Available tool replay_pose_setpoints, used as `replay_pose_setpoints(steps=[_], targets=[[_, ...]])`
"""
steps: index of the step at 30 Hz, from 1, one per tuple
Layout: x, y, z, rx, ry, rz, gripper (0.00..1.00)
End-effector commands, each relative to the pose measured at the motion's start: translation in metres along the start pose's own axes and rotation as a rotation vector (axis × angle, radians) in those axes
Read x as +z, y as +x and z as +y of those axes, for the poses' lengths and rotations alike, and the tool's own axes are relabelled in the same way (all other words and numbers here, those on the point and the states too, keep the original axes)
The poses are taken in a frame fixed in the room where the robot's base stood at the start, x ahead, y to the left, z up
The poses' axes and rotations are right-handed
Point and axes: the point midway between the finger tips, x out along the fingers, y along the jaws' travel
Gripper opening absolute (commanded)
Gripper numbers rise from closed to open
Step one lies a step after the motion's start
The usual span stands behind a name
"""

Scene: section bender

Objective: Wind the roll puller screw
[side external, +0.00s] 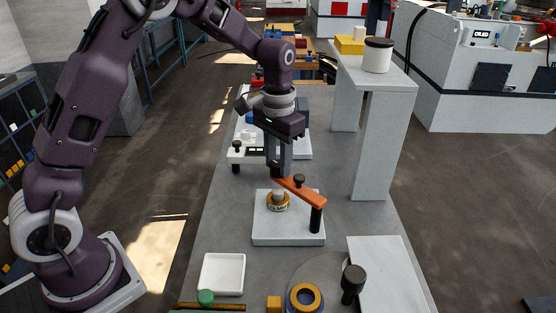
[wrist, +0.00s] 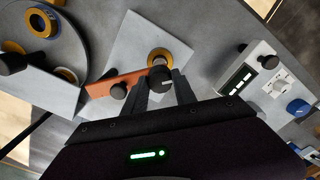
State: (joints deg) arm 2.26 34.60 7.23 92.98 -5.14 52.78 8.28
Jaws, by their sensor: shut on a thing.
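My gripper (side external: 279,168) points straight down and is shut on a dark round knob (wrist: 161,78) with a white mark, which looks like the screw head. The knob sits at one end of an orange bar (side external: 305,192); the bar also shows in the wrist view (wrist: 100,88). A smaller black knob (side external: 299,181) stands on the bar, and a black post (side external: 316,219) is under its far end. Below my gripper, a gold ring with a label (side external: 277,204) sits on a white base plate (side external: 288,237). The screw's shaft is mostly hidden.
A white bench-like stand (side external: 375,120) rises to the right, carrying a white-and-black jar (side external: 377,56) and a yellow block (side external: 350,45). A control box (wrist: 262,80) with knobs is behind the plate. In front are a white tray (side external: 222,272) and a gold-and-blue ring (side external: 305,297).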

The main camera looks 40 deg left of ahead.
Motion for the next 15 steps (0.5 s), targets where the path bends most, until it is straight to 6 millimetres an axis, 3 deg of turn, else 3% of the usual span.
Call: replay_pose_setpoints(steps=[15], targets=[[-0.0006, -0.0007, 0.0001, 0.000, -0.489, 0.003, 0.00]])
